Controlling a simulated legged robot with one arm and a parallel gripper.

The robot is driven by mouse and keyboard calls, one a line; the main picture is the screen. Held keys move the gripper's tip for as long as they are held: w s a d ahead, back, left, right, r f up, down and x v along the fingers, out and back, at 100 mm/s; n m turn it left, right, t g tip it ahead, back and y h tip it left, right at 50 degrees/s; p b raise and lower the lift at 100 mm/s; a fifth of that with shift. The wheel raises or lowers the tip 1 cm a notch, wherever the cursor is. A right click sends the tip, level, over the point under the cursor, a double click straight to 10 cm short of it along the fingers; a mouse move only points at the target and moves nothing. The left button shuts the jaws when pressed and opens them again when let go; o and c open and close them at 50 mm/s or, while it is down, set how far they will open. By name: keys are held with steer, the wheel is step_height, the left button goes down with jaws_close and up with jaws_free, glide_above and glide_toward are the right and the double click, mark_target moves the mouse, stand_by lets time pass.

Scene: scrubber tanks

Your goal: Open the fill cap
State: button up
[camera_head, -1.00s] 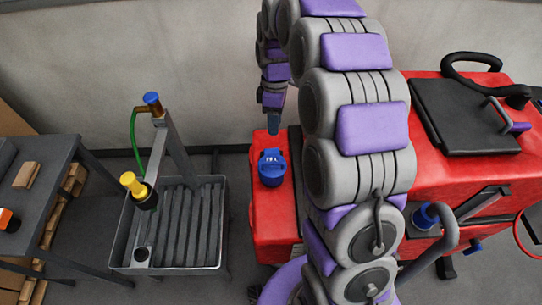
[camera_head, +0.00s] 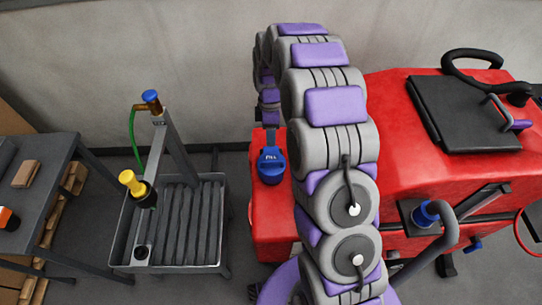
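The blue fill cap (camera_head: 270,168), marked "FILL", sits on the left end of the red scrubber tank (camera_head: 262,222). My purple and grey arm curves up in front of the tank and comes down behind the cap. My gripper (camera_head: 270,138) points downward right at the cap's far upper edge, and its tip overlaps the cap in the picture. I cannot tell whether it touches the cap. The fingers are small and partly hidden, so their opening is unclear.
A dark table (camera_head: 45,185) is at far left. A black lid (camera_head: 465,115) covers the tank's right part. A wall stands behind.

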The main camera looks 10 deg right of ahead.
steer(key=b, duration=0.1)
glide_above(269, 165)
step_height(269, 165, down, 9)
steer(key=shift+r, duration=0.2)
steer(key=shift+d+f, duration=0.3)
steer(key=shift+f, duration=0.1)
steer(key=shift+a, duration=0.45)
steer(key=shift+c, duration=1.3)
steer(key=shift+d, duration=0.15)
jaws_close()
